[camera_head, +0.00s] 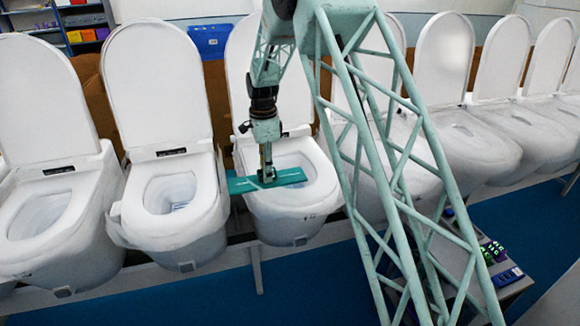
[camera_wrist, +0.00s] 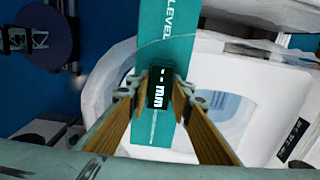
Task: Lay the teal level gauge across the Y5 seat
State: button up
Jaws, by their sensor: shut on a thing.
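The teal level gauge (camera_head: 240,185) is a long flat bar with a small dark display in its middle. My gripper (camera_head: 267,178) is above the gauge's middle. In the wrist view my gripper (camera_wrist: 158,88) is shut on the display block (camera_wrist: 159,94) of the gauge (camera_wrist: 163,30). The seat (camera_wrist: 200,75) shows beneath and to the right.
Other white toilets with raised lids stand in a row, one close on the left (camera_head: 178,200) and several on the right (camera_head: 478,150). A blue crate (camera_head: 209,40) is behind them. A device with green lights (camera_head: 492,250) stands low at the right.

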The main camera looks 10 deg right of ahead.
dwell(0.3)
jog(key=w+d+f+p, duration=0.1)
jog(key=w+d+p, duration=0.1)
jog(key=w+d, duration=0.7)
jog(key=d, duration=0.3)
jog(key=shift+w+f, duration=0.2)
jog(key=shift+w, duration=0.05)
jog(key=shift+w+d+f+p, duration=0.15)
jog(key=shift+f+p, duration=0.05)
jog(key=shift+f, duration=0.7)
jog(key=shift+w+d+f+p, duration=0.1)
jog(key=shift+d+f+p, duration=0.05)
jog(key=shift+f, duration=0.75)
jog(key=shift+f, duration=0.1)
jog(key=o, duration=0.6)
jog(key=shift+f, duration=0.1)
jog(key=o, duration=0.5)
